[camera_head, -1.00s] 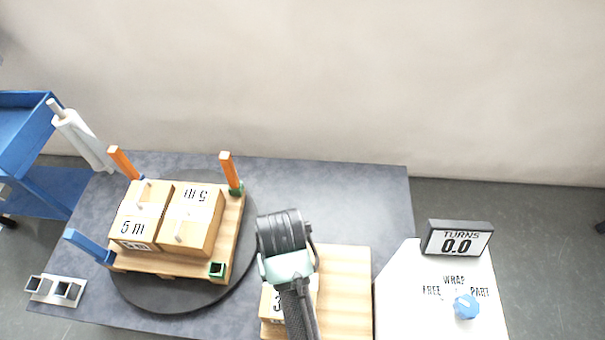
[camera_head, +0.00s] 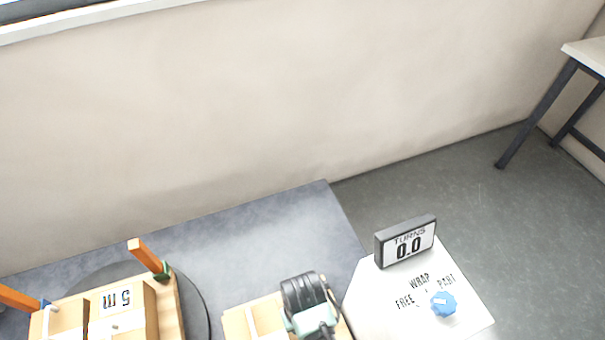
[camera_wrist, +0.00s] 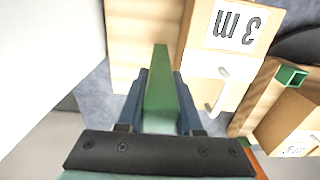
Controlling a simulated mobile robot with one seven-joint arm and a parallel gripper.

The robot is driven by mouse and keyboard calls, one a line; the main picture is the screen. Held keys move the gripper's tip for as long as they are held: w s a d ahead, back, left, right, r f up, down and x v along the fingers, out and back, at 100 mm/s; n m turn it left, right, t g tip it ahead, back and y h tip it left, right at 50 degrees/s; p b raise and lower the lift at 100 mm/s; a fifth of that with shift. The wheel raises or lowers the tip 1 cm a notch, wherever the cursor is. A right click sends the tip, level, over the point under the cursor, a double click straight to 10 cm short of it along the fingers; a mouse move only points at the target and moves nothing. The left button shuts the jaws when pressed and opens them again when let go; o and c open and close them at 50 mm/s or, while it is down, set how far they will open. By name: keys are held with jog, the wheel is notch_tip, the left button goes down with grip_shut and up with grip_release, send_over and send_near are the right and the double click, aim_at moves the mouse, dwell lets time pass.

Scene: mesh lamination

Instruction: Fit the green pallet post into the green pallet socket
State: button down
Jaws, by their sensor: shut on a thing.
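My gripper (camera_wrist: 162,105) is shut on the green post (camera_wrist: 161,75) in the wrist view, one blue-grey finger on each side of it. The post points away from the wrist over a wooden board. An empty, hollow green socket (camera_wrist: 292,77) sits on a pallet corner at the right of the wrist view, apart from the post. In the head view my arm end (camera_head: 308,300) is over the board at the bottom, and its jaws and the post are hidden. That empty socket is outside the head view.
A wooden board (camera_wrist: 120,45) carries a box marked 3 m (camera_wrist: 222,60). The pallet (camera_head: 172,310) on the dark turntable (camera_head: 197,300) carries boxes and upright orange posts (camera_head: 148,256). A white control stand (camera_head: 385,318) with a TURNS display (camera_head: 408,245) is on the right.

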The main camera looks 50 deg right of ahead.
jog(key=shift+f, duration=1.2)
jog(key=c, duration=0.6)
grip_release()
jog(key=shift+f, duration=0.1)
jog(key=shift+o, duration=0.2)
notch_tip(320, 180, up, 12)
jog(key=shift+r+p, duration=0.2)
jog(key=shift+p, duration=0.7)
